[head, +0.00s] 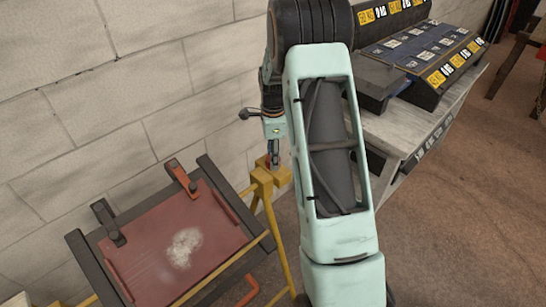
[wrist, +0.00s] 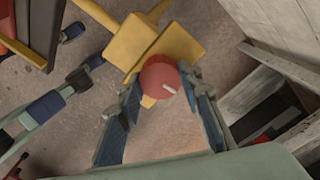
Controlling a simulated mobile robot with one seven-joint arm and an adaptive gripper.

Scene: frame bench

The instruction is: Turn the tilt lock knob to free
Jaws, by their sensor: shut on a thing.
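The tilt lock knob (wrist: 160,77) is round and red with a short white mark, and shows in the wrist view in front of the yellow frame post (wrist: 146,40). The mark points to the lower right in that view. My gripper (wrist: 161,84) has a blue-padded finger on either side of the knob and is shut on it. In the head view my gripper (head: 273,157) reaches down to the top of the yellow post (head: 263,180). The knob is hard to make out there. The tilting frame (head: 228,192) holds a red panel (head: 140,262) and sits tilted.
Two clamps, one orange (head: 182,178) and one dark (head: 107,220), sit on the frame's upper edge. A bench (head: 400,128) with a dark labelled rack (head: 430,55) stands at the right. A block wall (head: 120,100) runs close behind. Brown floor is open at the lower right.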

